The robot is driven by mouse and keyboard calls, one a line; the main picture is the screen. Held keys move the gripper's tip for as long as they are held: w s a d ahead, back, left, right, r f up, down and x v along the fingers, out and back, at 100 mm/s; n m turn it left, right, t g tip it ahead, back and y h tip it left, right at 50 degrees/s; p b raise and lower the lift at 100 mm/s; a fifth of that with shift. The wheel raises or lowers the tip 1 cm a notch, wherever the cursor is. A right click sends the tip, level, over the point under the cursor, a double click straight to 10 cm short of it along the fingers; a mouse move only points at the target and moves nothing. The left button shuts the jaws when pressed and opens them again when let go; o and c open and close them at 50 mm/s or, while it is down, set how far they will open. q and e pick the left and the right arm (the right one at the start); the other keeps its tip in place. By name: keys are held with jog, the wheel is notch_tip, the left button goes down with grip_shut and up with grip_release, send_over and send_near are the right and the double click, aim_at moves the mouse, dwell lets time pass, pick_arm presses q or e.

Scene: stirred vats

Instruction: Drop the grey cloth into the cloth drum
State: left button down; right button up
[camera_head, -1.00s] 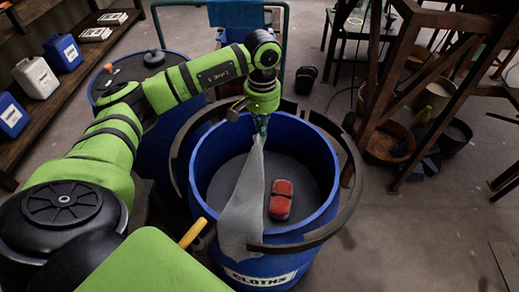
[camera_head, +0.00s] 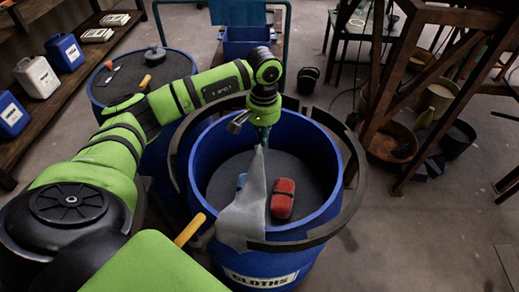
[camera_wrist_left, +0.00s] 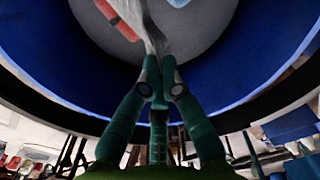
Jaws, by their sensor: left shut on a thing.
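The cloth drum (camera_head: 262,262) is a blue open drum with a CLOTHS label on its front. The grey cloth (camera_head: 243,217) hangs from my left gripper (camera_head: 262,138), over the drum's opening; its lower part drapes across the near left rim. In the left wrist view the fingers (camera_wrist_left: 160,85) are shut on the cloth (camera_wrist_left: 150,35), with the blue drum wall (camera_wrist_left: 225,75) around. My right gripper is not in view.
A red bundle (camera_head: 283,198) and a small blue thing (camera_head: 241,181) lie inside the drum. A dark ring (camera_head: 350,160) runs around the drum. Another blue drum (camera_head: 180,66) stands behind left. A wooden frame (camera_head: 430,80) stands at right, with open floor before it.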

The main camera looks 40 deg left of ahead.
pick_arm(q)
jog(key=c, duration=1.3)
grip_release()
jog(key=shift+c, duration=0.2)
jog(key=o, duration=0.6)
jog(key=o, duration=0.6)
notch_tip(320, 180, up, 6)
jog(key=p, duration=0.3)
jog(key=shift+f, duration=0.25)
